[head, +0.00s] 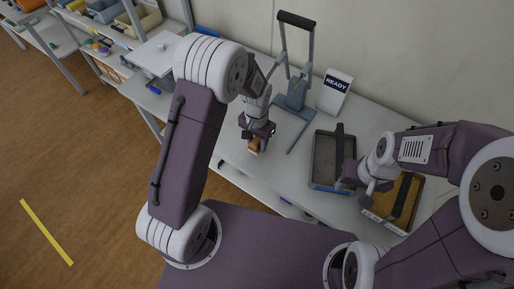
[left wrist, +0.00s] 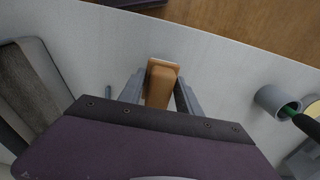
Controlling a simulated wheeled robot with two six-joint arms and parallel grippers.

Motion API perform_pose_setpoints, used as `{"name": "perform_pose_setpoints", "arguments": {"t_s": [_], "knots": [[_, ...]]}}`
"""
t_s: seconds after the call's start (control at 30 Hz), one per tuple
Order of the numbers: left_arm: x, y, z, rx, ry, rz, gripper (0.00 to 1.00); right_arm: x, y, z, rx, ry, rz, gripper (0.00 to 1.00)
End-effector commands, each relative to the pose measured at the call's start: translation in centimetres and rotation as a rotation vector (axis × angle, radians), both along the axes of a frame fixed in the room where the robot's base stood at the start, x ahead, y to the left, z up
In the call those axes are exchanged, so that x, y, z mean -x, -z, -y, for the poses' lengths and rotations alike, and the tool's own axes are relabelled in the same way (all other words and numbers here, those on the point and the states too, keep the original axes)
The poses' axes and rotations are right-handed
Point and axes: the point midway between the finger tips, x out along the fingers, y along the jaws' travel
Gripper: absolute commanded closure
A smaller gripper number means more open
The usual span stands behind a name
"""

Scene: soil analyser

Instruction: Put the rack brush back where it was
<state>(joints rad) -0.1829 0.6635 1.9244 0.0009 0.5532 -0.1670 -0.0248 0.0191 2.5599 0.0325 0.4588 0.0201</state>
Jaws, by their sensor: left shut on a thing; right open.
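The rack brush (head: 253,147), a small tan wooden piece, is in my left gripper (head: 262,136) above the white bench in the head view. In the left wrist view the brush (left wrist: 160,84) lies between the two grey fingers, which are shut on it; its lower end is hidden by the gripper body. I cannot tell whether it touches the bench. My right gripper (head: 360,184) is open between two trays at the right in the head view, and its fingertips are partly hard to make out.
A grey tray (head: 314,171) and a brown-filled tray (head: 376,216) stand at the right. A blue-grey stand (head: 294,100) and a READY sign (head: 335,92) stand at the back. A grey cup (left wrist: 269,99) holds a green-handled tool. Bench around the brush is clear.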

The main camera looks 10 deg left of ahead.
Motion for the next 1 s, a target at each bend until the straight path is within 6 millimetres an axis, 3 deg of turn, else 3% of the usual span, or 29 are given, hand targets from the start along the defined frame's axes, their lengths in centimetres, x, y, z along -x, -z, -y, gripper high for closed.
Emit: {"name": "perform_pose_setpoints", "arguments": {"t_s": [0.23, 0.6, 0.63, 0.7, 1.0], "knots": [[0.1, 3.7, 0.0, -0.001, 0.000, -0.003, 0.92, 0.0, 0.0, 0.0, 0.000, 0.000, 0.000, 0.56], [0.0, 4.3, 0.1, 0.000, 0.000, 0.000, 0.92, 0.0, 0.3, 0.0, 0.000, 0.000, 0.000, 0.56], [0.0, 4.3, 0.1, 0.000, 0.000, 0.000, 0.57, 0.0, 0.3, 0.0, 0.000, 0.000, 0.000, 0.56], [0.0, 4.2, 0.1, 0.000, 0.000, 0.000, 0.38, 0.0, 0.2, 0.0, 0.000, 0.000, 0.000, 0.56], [0.0, 4.1, 0.1, 0.000, 0.000, 0.000, 0.38, 0.0, 0.1, 0.0, 0.000, 0.000, 0.000, 0.56]]}}
